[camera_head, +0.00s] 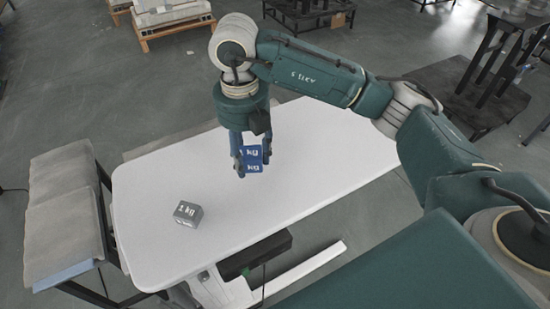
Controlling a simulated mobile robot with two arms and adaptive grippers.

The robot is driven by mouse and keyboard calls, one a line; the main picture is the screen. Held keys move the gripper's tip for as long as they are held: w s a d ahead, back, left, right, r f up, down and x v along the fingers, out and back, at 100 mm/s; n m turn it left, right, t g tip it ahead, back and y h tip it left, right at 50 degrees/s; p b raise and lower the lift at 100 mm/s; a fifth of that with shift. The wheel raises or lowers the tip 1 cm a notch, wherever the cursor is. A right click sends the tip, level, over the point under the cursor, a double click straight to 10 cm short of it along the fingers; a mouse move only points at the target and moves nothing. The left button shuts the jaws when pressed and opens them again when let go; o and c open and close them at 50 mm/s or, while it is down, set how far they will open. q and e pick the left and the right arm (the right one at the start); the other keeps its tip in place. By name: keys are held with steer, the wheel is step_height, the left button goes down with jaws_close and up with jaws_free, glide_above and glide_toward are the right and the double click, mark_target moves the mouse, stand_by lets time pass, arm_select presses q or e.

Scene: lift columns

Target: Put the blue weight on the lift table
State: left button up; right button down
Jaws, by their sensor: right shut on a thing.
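The blue weight (253,160) is a small cube with white "kg" lettering. My right gripper (252,165) points down and is shut on it, with a finger on each side. The white lift table (310,150) lies below, and the weight is over its middle. I cannot tell whether the weight touches the table top or hangs just above it. A grey weight (187,213) with white "kg" lettering stands on the table's front left part. My left gripper is not in view.
A grey padded stand (62,200) is close to the table's left end. Pallets with grey loads (172,18) stand at the back. A dark table (465,88) is at the right. The table top right of the blue weight is clear.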

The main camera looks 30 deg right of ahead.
mark_target(240, 148)
steer(key=m, duration=0.2)
steer(key=w+r+m, duration=0.1)
steer(key=m, duration=0.1)
steer(key=r+m+b, duration=0.1)
steer(key=shift+w+a+r+m, duration=0.15)
steer(key=shift+w+a+m, duration=0.1)
steer(key=shift+a+m, duration=0.15)
steer(key=m, duration=0.1)
steer(key=r+m, duration=0.1)
steer(key=m, duration=0.1)
steer(key=shift+w+a+r, duration=0.15)
steer(key=shift+w, duration=0.15)
steer(key=m, duration=0.1)
steer(key=r+m, duration=0.1)
steer(key=m+b, duration=0.1)
steer(key=m, duration=0.1)
steer(key=shift+w+a+r, duration=0.2)
steer(key=shift+w, duration=0.1)
step_height(240, 148, down, 20)
steer(key=shift+r+p, duration=0.1)
steer(key=shift+p, duration=0.5)
steer(key=c, duration=1.4)
jaws_free()
steer(key=shift+f, duration=0.2)
steer(key=o, duration=0.5)
steer(key=shift+r, duration=0.15)
